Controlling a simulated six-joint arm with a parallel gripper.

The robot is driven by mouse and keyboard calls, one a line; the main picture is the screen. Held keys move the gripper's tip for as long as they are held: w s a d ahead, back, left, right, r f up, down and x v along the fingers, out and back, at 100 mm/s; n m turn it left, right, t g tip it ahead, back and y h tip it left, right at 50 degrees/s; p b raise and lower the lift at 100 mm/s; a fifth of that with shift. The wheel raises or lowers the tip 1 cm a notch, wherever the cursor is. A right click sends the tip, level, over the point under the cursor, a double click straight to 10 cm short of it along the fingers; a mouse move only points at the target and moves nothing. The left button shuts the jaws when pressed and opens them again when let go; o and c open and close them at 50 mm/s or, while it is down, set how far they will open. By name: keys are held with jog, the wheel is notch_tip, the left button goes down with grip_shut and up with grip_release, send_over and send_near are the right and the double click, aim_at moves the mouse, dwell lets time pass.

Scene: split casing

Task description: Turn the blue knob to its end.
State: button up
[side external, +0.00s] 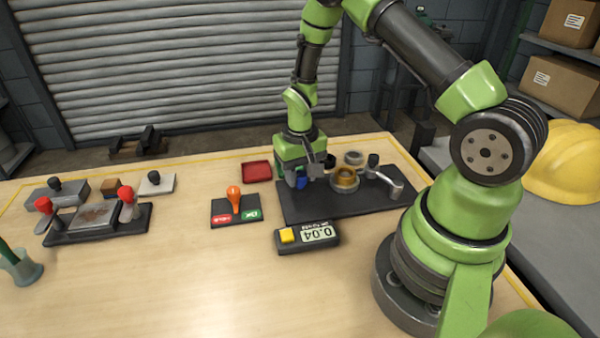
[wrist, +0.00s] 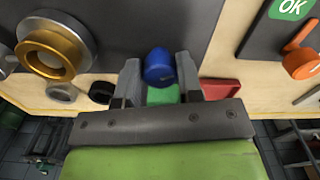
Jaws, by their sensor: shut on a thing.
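The blue knob (wrist: 158,68) sits between the two fingers of my gripper (wrist: 160,82) in the wrist view. In the side view the knob (side external: 302,182) shows low at the fingers, near the left part of a dark base plate (side external: 290,211). My gripper (side external: 301,174) points down and is shut on the knob. A small green part (wrist: 163,94) shows behind the knob between the fingers. Any mark for the knob's turn or its end is not visible.
A brass ring on a grey seat (side external: 345,178) and a lever (side external: 386,181) stand right of my gripper. A red tray (side external: 257,171) lies behind left. A display box (side external: 308,236) with a yellow button and an orange-handled switch panel (side external: 235,208) are nearby.

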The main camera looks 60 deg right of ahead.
aim_at(300, 174)
jog(key=m, duration=0.5)
jog(key=shift+s+m, duration=0.1)
jog(key=shift+m, duration=0.3)
jog(key=m, duration=0.4)
jog(key=shift+m, duration=0.4)
jog(key=o, duration=0.9)
notch_tip(300, 174, up, 10)
